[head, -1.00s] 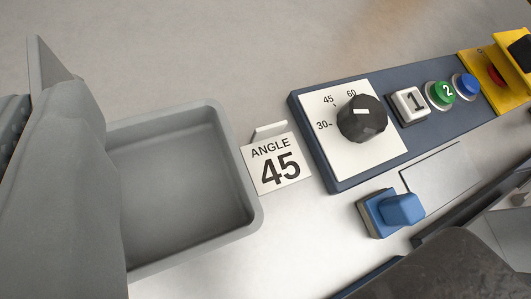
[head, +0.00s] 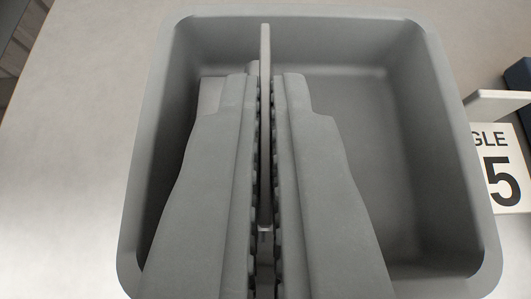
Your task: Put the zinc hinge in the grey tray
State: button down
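The grey tray (head: 440,150) fills most of the view, a deep square tray with rounded corners. My gripper (head: 264,85) is over the tray, its two fingers pointing toward the far wall. The fingers are closed on a thin grey plate, the zinc hinge (head: 265,50), seen edge-on. The hinge sticks out past the fingertips toward the tray's far wall. Most of it is hidden between the fingers. I cannot tell whether it touches the tray floor.
A white sign (head: 503,175) stands just right of the tray, partly cut off, showing "GLE" and "5". A dark blue panel edge (head: 521,75) shows at the right border. The light table (head: 75,150) is clear on the left.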

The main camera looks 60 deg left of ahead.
jog(key=shift+f, duration=0.2)
jog(key=c, duration=2.1)
grip_release()
jog(key=shift+f, duration=0.1)
jog(key=o, duration=0.5)
jog(key=shift+c, duration=0.2)
jog(key=shift+s+d+r, duration=0.1)
jog(key=shift+r, duration=0.15)
jog(key=v, duration=1.1)
jog(key=shift+s+d, duration=0.25)
jog(key=shift+s+r, duration=0.1)
jog(key=shift+r, duration=0.05)
